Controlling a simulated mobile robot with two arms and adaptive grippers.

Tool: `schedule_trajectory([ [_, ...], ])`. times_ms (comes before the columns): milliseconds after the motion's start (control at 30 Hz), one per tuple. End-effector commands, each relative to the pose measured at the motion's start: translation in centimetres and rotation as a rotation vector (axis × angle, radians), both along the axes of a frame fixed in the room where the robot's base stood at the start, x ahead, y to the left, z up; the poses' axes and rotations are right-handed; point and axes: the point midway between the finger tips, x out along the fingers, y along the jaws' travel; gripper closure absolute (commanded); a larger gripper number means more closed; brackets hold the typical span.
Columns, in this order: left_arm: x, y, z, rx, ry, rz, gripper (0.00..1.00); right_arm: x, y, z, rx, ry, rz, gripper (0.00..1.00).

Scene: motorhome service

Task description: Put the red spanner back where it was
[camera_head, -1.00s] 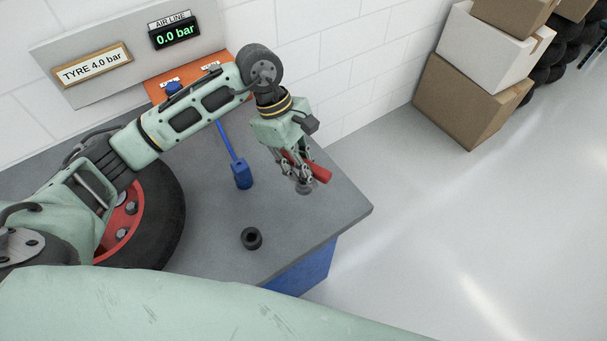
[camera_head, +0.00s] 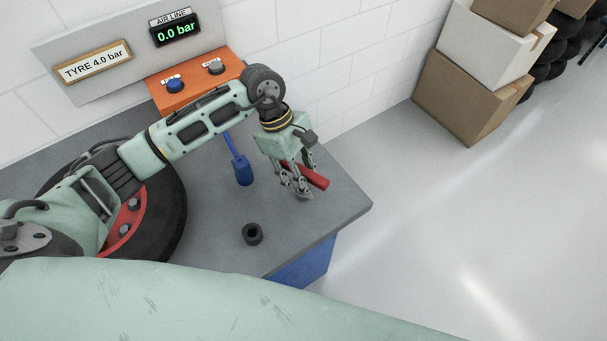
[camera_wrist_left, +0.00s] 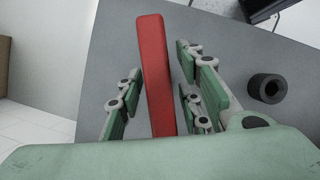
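The red spanner (camera_head: 313,178) is at the right end of the grey bench top (camera_head: 213,220), partly hidden by my left gripper (camera_head: 297,180). In the left wrist view the spanner's red handle (camera_wrist_left: 155,75) runs between the two fingers of my left gripper (camera_wrist_left: 160,62). The fingers stand apart, with narrow gaps on both sides of the handle. The spanner's near end is hidden behind the gripper body. I cannot tell exactly whether the spanner rests on the bench. My right gripper is not in view.
A black socket (camera_head: 252,234) stands on the bench; it also shows in the wrist view (camera_wrist_left: 267,88). A blue tool (camera_head: 242,170) is left of the gripper. A wheel (camera_head: 172,205), an orange button box (camera_head: 190,82) and cardboard boxes (camera_head: 465,97) stand around. The floor right is clear.

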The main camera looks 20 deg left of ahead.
Motion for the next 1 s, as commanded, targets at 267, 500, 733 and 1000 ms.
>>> schedule_trajectory([
  [267, 0.0, 0.0, 0.0, 0.0, 0.0, 0.0, 0.64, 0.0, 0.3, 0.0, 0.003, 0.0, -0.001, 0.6],
  [500, 0.4, 0.7, 1.7, 0.002, -0.005, 0.002, 0.64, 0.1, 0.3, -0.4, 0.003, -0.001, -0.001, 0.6],
  [733, 1.0, 2.6, 6.4, 0.001, -0.007, 0.003, 0.64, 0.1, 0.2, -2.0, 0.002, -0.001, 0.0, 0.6],
  [1000, 1.4, 4.1, 10.5, 0.001, -0.002, 0.002, 0.64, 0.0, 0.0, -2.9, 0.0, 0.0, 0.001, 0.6],
])
